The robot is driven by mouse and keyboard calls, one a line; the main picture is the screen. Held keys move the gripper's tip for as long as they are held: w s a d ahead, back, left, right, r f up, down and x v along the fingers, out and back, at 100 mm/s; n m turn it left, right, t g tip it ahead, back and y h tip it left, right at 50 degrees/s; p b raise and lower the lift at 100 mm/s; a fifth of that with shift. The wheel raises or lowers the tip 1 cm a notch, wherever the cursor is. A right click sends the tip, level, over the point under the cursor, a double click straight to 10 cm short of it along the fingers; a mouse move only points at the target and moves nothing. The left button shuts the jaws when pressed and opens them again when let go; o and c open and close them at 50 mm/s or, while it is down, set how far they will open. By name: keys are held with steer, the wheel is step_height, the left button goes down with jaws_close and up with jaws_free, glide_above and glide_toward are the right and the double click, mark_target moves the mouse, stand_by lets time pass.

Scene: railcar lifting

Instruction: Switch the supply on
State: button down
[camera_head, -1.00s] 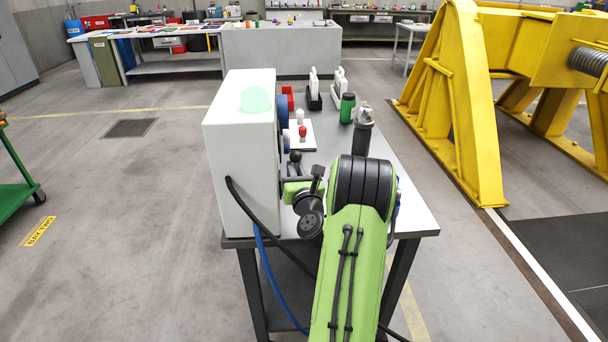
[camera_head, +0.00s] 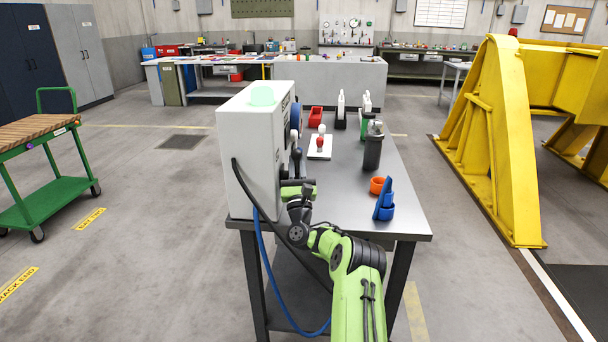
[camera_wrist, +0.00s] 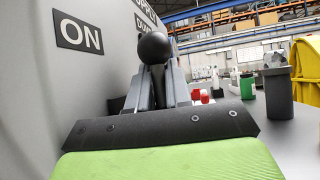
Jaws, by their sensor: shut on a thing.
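The supply cabinet (camera_head: 250,160) is a grey box at the table's left end. A lever with a black ball knob (camera_head: 297,153) stands at its right face. In the wrist view the ball knob (camera_wrist: 154,47) rises between my two fingers, beside the "ON" label (camera_wrist: 79,36) on the cabinet wall. My gripper (camera_wrist: 156,82) is shut on the lever below the knob; the lever's shaft is mostly hidden by the fingers. In the head view my gripper (camera_head: 297,178) is close against the cabinet's right face. A pale green dome (camera_head: 263,95) sits on the cabinet top.
On the table (camera_head: 345,195) stand a dark lidded canister (camera_head: 373,150), an orange ring (camera_head: 377,185), a blue holder (camera_head: 384,205) and a red bin (camera_head: 316,115). A blue cable (camera_head: 265,260) hangs in front. A yellow frame (camera_head: 500,150) stands right; a green cart (camera_head: 50,190) stands left.

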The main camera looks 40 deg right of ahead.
steer(key=shift+r, duration=0.25)
stand_by(0.3)
steer(key=c, duration=1.3)
jaws_free()
steer(key=shift+o, duration=0.9)
steer(key=shift+s+a, duration=0.1)
steer(key=shift+s, duration=0.05)
steer(key=shift+f, duration=0.15)
